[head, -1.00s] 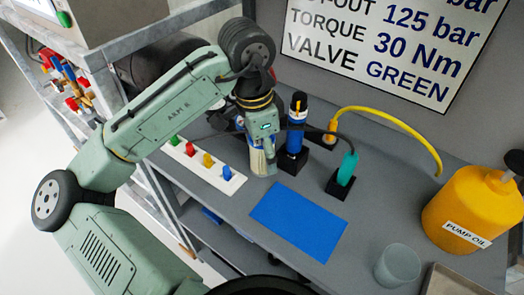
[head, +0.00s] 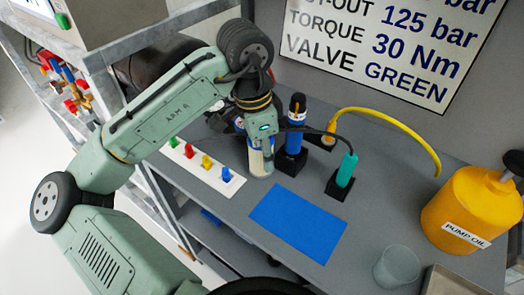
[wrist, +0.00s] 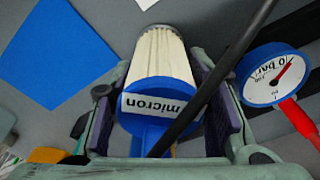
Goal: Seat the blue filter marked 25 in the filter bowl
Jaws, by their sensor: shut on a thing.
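My gripper (head: 262,148) is shut on the blue filter (wrist: 157,68), which has white pleats and a blue end cap. In the wrist view, the cap label reads "micron"; its number is not legible. The filter hangs roughly upright below my fingers, and its pale lower part shows in the head view (head: 257,163). A dark cable crosses in front of the filter in the wrist view.
A blue mat (head: 298,222) lies in front. A white strip (head: 199,168) with coloured pieces is at left. A blue-black tool (head: 294,138) and a teal tool (head: 347,168) stand close at right. A pressure gauge (wrist: 268,75), pump oil jug (head: 470,205) and clear cup (head: 397,265) also show.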

